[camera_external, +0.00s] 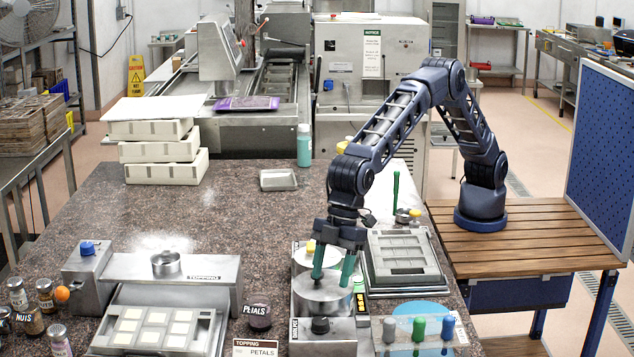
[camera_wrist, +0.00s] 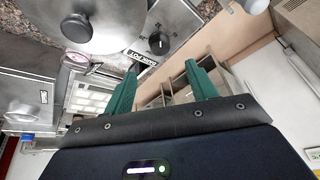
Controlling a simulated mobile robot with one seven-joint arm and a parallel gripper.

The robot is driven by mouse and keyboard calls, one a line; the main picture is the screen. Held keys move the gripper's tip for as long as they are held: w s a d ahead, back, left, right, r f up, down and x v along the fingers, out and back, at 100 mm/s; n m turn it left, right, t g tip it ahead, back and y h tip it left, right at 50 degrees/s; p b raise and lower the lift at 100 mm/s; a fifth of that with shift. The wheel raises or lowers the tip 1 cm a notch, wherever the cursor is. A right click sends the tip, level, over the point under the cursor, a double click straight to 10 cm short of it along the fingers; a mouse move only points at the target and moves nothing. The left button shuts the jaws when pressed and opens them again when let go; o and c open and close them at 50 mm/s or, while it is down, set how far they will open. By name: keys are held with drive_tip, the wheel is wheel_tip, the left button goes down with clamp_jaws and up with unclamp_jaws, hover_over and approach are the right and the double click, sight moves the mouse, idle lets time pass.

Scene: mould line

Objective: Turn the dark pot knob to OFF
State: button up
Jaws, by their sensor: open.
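The dark pot knob (camera_external: 320,325) is black and round, on a small metal box in front of the lidded metal pot (camera_external: 325,300). My gripper (camera_external: 333,279) has green fingers spread apart, over the pot lid and behind the dark pot knob. The knob's printed settings cannot be read.
A metal tray (camera_external: 405,258) lies right of the pot. A petals jar (camera_external: 258,316) and a topping sign (camera_external: 255,347) are left of the knob box. The counter's middle is clear.

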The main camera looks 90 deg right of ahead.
sight(321, 319)
drive_tip(key=x, duration=1)
drive_tip(key=shift+f, duration=0.1)
drive_tip(key=shift+d, duration=0.1)
drive_tip(key=c, duration=1)
